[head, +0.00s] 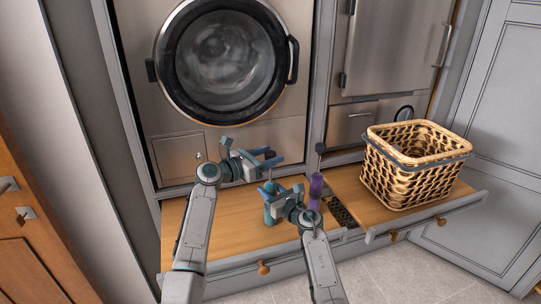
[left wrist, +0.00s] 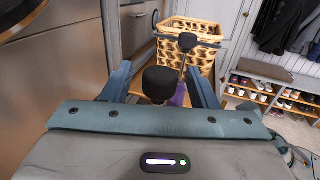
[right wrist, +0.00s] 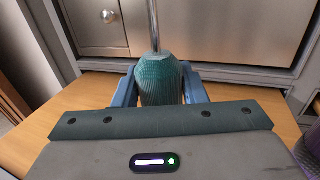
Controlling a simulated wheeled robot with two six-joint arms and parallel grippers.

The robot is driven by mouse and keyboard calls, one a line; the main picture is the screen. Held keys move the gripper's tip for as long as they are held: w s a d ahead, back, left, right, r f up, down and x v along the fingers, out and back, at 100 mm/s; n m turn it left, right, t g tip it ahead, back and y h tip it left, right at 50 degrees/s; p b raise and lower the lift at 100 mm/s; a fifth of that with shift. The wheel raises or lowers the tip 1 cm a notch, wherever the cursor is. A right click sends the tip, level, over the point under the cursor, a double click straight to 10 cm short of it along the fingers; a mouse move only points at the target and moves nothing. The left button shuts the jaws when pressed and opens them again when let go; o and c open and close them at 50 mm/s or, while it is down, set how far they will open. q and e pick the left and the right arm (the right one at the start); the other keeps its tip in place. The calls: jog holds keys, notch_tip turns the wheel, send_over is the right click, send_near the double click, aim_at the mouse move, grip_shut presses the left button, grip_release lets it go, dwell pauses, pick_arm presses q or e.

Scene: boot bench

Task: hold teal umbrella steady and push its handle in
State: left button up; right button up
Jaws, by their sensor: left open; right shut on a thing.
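The teal umbrella (head: 269,213) stands upright on the wooden bench, its bare metal shaft (right wrist: 154,28) extended above the canopy. My right gripper (head: 279,193) is shut on the teal canopy (right wrist: 159,80), with one finger on each side in the right wrist view. My left gripper (head: 271,160) is open higher up, at the top of the shaft. The black handle knob (left wrist: 158,82) shows between its spread fingers in the left wrist view, with gaps on both sides. Whether the gripper touches the knob I cannot tell.
A purple umbrella (head: 315,190) stands close to the right, its dark handle (head: 320,148) also raised. A wicker basket (head: 413,185) sits on the bench's right part. A dark grate (head: 342,212) lies between. A round-doored machine (head: 222,62) stands behind. The bench's left part is clear.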

aim_at(271, 182)
pick_arm(q)
jog(key=shift+w+d, duration=0.25)
jog(key=shift+d, duration=0.1)
jog(key=shift+c, duration=0.2)
grip_shut()
notch_tip(271, 182, down, 8)
jog(key=shift+r, duration=0.25)
jog(key=shift+o, duration=0.2)
grip_release()
jog(key=v, duration=1.2)
